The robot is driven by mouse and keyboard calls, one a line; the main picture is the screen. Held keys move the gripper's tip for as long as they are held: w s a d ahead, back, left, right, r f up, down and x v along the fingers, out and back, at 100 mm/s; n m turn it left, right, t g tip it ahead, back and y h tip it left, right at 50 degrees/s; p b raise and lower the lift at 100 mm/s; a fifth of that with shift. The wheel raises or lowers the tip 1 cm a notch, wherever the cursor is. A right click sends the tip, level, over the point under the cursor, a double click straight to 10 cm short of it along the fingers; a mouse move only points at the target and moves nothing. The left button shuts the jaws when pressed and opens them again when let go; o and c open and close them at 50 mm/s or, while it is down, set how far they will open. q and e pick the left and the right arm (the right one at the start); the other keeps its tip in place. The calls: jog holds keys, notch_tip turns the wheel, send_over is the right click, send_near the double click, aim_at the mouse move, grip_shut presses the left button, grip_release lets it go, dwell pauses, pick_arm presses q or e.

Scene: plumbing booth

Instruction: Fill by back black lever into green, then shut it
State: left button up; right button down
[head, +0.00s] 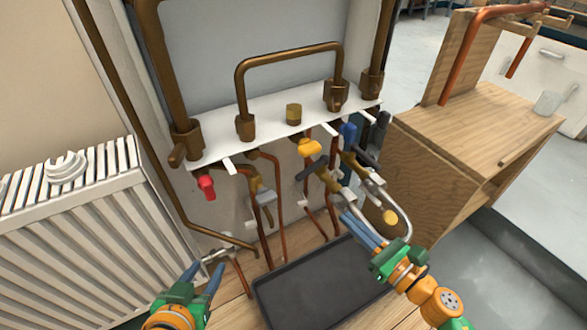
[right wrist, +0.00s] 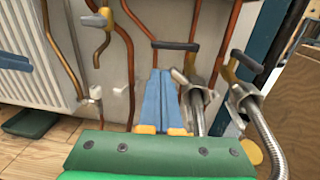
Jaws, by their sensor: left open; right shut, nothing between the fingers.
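Two black levers sit on the brass valves under the white panel. One black lever (head: 312,168) is left in the head view, and the other black lever (head: 361,157) is further right and higher. In the right wrist view they are the left lever (right wrist: 177,45) and the right lever (right wrist: 247,61). A braided silver hose (right wrist: 268,142) hangs from the right valve. My right gripper (head: 347,216) is shut and empty, its blue fingers below the left lever and apart from it. My left gripper (head: 206,268) is open and empty, low by the radiator pipe. I see no gauge or green zone.
A white radiator (head: 75,220) stands left. A dark tray (head: 318,285) lies on the floor below the pipes. A wooden cabinet (head: 430,170) stands right. Red (head: 206,188), yellow (head: 308,147) and blue (head: 348,133) valve parts and copper pipes crowd the space under the panel.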

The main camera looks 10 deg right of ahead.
send_near(304, 177)
jog(key=w, duration=0.2)
jog(key=x, duration=0.5)
jog(key=shift+a+f+b, duration=0.3)
jog(key=shift+a+b, duration=0.1)
jog(key=shift+a, duration=0.05)
jog(key=shift+w+a, duration=0.15)
jog(key=shift+w, duration=0.15)
pick_arm(q)
jog(key=r+t, duration=0.1)
jog(key=w+r+t, duration=0.1)
jog(key=r, duration=0.1)
jog(key=w+d+r+t, duration=0.1)
jog(key=shift+w+r+h, duration=0.25)
jog(key=shift+r+h, duration=0.1)
jog(key=shift+h, duration=0.05)
